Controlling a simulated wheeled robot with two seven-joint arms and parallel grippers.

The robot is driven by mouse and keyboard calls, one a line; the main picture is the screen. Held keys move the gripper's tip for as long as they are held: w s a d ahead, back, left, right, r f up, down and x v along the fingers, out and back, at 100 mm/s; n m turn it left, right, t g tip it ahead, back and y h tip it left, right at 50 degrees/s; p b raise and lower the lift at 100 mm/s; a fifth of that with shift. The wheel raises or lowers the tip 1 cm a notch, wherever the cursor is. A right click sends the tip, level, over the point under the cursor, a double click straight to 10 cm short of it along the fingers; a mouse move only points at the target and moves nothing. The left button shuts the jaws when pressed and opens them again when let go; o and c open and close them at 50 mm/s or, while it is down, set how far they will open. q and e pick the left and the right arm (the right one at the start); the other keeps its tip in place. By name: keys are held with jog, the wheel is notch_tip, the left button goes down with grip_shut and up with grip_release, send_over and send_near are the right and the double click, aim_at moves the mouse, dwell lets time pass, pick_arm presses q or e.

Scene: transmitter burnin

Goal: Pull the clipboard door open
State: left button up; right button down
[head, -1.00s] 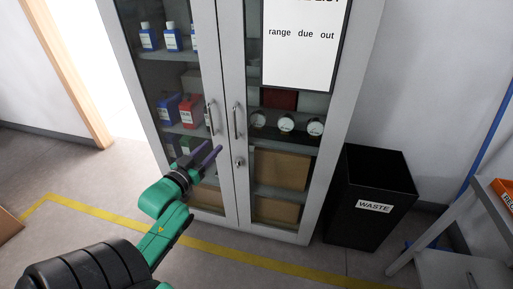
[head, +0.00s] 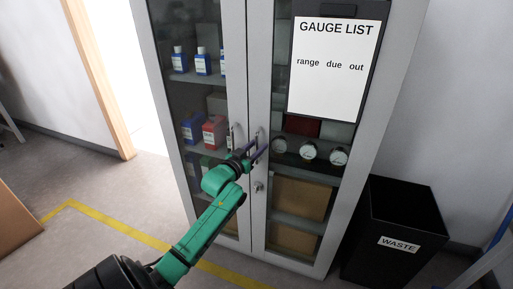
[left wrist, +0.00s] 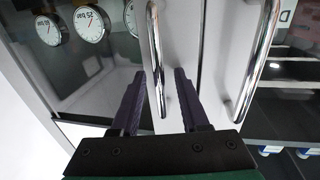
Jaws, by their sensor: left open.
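The clipboard door is the right-hand glazed door (head: 255,215) of a grey cabinet, and it is shut. A clipboard (head: 331,75) headed "GAUGE LIST" hangs on its upper part. Its upright bar handle is near the seam, partly behind my left gripper (head: 257,151) in the head view. In the left wrist view this chrome handle (left wrist: 154,45) runs down between the two fingers of my open left gripper (left wrist: 159,75). The fingers stand on either side of it, not closed on it; contact cannot be told. My right gripper is not in view.
The other door's handle (left wrist: 254,65) is close beside my fingers. A keyed lock (head: 258,187) sits below the handles. Gauges (head: 308,151) and boxes stand behind the glass. A black waste bin (head: 385,270) stands right of the cabinet. Floor in front is open.

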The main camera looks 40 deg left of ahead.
pick_arm(q)
grip_shut()
dwell(1.4)
